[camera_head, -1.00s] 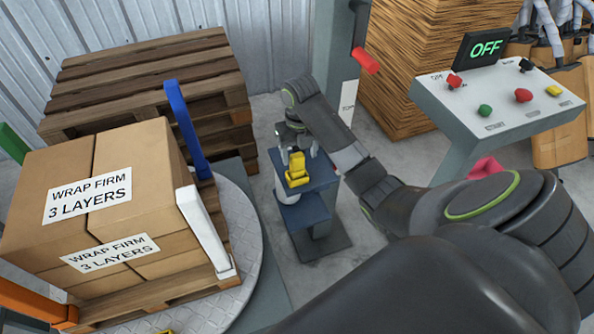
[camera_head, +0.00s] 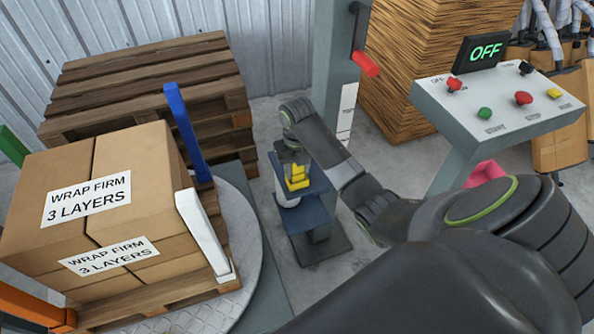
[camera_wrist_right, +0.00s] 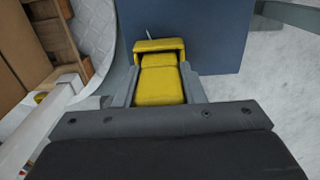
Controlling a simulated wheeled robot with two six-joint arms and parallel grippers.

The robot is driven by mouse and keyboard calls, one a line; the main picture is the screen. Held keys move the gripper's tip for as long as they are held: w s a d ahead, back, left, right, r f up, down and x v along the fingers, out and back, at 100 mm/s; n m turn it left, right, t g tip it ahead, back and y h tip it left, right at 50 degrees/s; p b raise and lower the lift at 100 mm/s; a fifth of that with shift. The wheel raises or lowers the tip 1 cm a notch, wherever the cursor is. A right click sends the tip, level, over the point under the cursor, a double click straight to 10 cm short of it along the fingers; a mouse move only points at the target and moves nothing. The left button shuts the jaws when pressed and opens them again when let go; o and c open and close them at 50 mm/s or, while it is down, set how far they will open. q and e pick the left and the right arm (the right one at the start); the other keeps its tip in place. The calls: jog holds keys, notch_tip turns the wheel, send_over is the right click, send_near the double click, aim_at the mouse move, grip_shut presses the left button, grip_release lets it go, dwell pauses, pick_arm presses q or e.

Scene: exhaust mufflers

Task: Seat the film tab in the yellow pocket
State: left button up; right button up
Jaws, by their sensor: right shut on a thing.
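A yellow piece (camera_head: 298,179) stands on the small blue stand (camera_head: 313,186) in the head view. In the right wrist view the yellow piece (camera_wrist_right: 160,85) lies between the grey fingers, with a wider yellow part at its far end. My right gripper (camera_head: 295,168) is shut on the yellow piece from above; its fingers also show in the wrist view (camera_wrist_right: 160,92). I cannot tell the film tab from the yellow pocket here. A thin pale sliver sticks out beyond the yellow part in the wrist view. My left gripper is not in view.
Boxes (camera_head: 95,205) on a pallet stand on a round turntable (camera_head: 245,240) at left, with blue and white corner posts. Stacked pallets (camera_head: 150,85) are behind. A control panel (camera_head: 500,100) reading OFF and a post with a red handle (camera_head: 365,62) stand at right.

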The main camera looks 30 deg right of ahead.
jog(key=shift+r, duration=0.15)
jog(key=shift+r, duration=0.4)
notch_tip(320, 180, up, 4)
jog(key=shift+f, duration=0.25)
notch_tip(320, 180, up, 4)
jog(key=p, duration=0.3)
jog(key=shift+f+p, duration=0.1)
jog(key=shift+p, duration=0.25)
jog(key=shift+r+p, duration=0.85)
